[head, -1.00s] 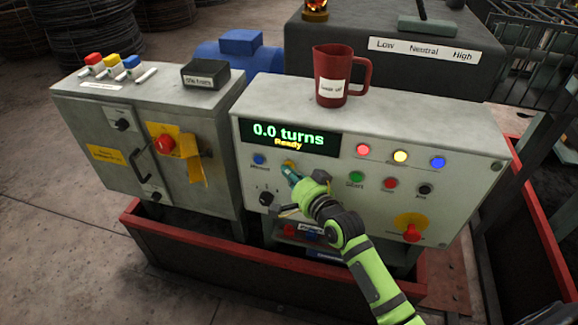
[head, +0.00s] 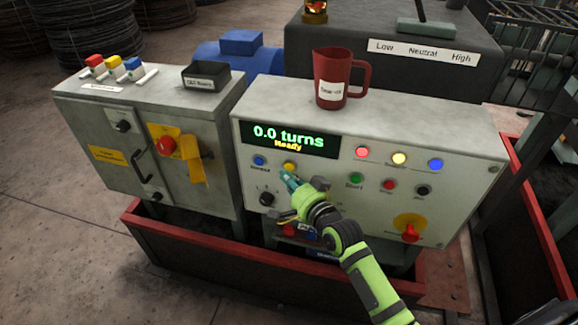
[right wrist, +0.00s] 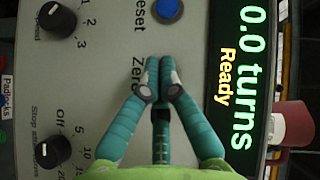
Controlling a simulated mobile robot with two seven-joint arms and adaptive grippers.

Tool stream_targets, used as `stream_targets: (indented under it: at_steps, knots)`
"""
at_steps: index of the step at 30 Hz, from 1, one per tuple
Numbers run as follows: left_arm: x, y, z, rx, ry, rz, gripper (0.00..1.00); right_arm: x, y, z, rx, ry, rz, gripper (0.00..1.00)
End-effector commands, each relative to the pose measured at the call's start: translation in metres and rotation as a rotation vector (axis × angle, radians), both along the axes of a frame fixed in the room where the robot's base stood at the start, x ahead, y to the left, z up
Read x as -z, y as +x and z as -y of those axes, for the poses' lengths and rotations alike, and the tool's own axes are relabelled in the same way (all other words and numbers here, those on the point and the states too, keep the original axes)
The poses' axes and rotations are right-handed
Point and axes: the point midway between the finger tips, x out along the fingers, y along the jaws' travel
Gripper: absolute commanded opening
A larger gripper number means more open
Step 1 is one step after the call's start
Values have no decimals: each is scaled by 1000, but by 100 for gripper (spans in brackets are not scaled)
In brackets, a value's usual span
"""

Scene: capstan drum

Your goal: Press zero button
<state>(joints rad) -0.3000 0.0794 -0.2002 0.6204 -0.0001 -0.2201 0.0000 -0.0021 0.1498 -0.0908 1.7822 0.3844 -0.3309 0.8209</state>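The yellow button (head: 289,167) sits on the control panel's face just below the display, right of a blue button (head: 259,161). The wrist view shows the blue button (right wrist: 168,9) beside a "Reset" label, and a "Zero" label (right wrist: 138,70) beside my fingertips. My right gripper (head: 287,176) has its teal fingertips just below the yellow button in the head view. The fingers (right wrist: 160,63) are closed together with nothing between them. They hide the yellow button in the wrist view; I cannot tell whether they touch the panel. My left gripper is not in view.
The display (head: 288,138) reads "0.0 turns" and "Ready". A red mug (head: 332,80) stands on top of the panel box. A red emergency knob (head: 411,232), a black dial (head: 267,199) and several coloured buttons share the panel face. A grey cabinet (head: 200,110) stands left.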

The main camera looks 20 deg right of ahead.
Motion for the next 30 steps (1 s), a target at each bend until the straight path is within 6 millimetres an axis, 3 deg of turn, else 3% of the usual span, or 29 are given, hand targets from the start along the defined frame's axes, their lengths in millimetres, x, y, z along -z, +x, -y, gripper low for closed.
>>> stream_targets:
  at_steps: [5, 19, 30]
  knots:
    - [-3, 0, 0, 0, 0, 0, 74, -1, -3, -2, -1, 1, -2, 0]
    - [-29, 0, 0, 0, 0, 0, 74, -1, -38, -27, -1, 1, -2, 0]
    - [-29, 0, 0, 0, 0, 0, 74, 0, -41, -28, -1, 0, -1, 0]
